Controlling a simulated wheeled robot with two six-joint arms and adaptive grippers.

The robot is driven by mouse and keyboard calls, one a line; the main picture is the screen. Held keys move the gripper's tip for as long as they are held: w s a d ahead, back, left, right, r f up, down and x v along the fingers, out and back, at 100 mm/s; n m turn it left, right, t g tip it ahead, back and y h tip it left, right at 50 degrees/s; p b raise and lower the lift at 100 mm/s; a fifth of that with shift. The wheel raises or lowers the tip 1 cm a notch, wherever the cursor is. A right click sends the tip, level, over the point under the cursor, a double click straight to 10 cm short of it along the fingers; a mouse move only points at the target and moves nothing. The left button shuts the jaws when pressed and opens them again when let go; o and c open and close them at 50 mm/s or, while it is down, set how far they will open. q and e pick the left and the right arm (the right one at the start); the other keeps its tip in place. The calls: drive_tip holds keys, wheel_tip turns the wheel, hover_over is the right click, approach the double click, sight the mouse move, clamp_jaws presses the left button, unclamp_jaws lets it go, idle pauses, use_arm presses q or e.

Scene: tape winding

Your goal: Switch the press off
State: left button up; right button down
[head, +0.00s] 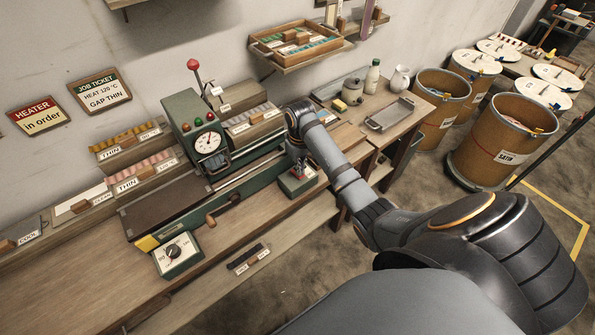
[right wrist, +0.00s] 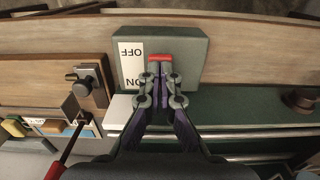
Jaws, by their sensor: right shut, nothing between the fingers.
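The press (head: 207,142) is a green machine with a round dial and coloured lamps on the bench. A small green switch box (head: 298,184) stands to its right; in the right wrist view the box (right wrist: 193,45) carries a white label (right wrist: 131,62) reading OFF and ON, upside down. A red switch piece (right wrist: 160,57) shows on the box, at the OFF end. My right gripper (right wrist: 160,71) is shut and empty, its fingertips at the red piece; I cannot tell whether they touch. In the head view my right gripper (head: 299,168) is over the box. My left gripper is not in view.
A heater dial box (head: 178,256) stands at the bench's front left. A crank handle (head: 222,210) sticks out in front of the press, and a red-knobbed lever (head: 193,66) rises behind it. Labelled tape racks (head: 140,178) line the wall. Drums (head: 503,138) stand right.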

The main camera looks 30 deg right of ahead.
drive_tip(key=shift+s+f, duration=0.1)
drive_tip(key=shift+f, duration=0.4)
wheel_tip(320, 180, up, 2)
drive_tip(key=shift+p, duration=1.2)
wheel_tip(320, 180, up, 5)
drive_tip(key=p, duration=0.6)
drive_tip(key=shift+r+p, duration=0.1)
drive_tip(key=shift+p, duration=0.2)
